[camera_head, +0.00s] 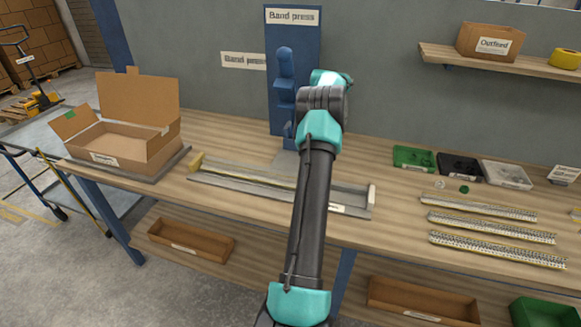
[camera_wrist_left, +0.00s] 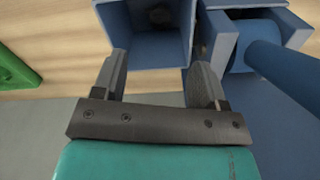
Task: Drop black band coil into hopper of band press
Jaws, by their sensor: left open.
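The blue band press (camera_head: 292,60) stands at the back of the bench, partly hidden behind my left arm. In the left wrist view its square blue hopper (camera_wrist_left: 115,25) lies just beyond my left gripper (camera_wrist_left: 160,66). The fingers are apart with nothing between them. A dark rounded shape (camera_wrist_left: 166,15) shows inside the hopper; I cannot tell for sure that it is the black band coil. No black coil lies loose on the bench. My left fingers are hidden in the head view, and my right gripper is not seen.
An open cardboard box (camera_head: 150,146) stands at left, a long grey fixture (camera_head: 255,191) in front of the press. Green (camera_head: 413,158), black (camera_head: 460,167) and clear (camera_head: 505,174) trays sit at right, near a loose green coil (camera_head: 463,189) and patterned strips (camera_head: 490,233).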

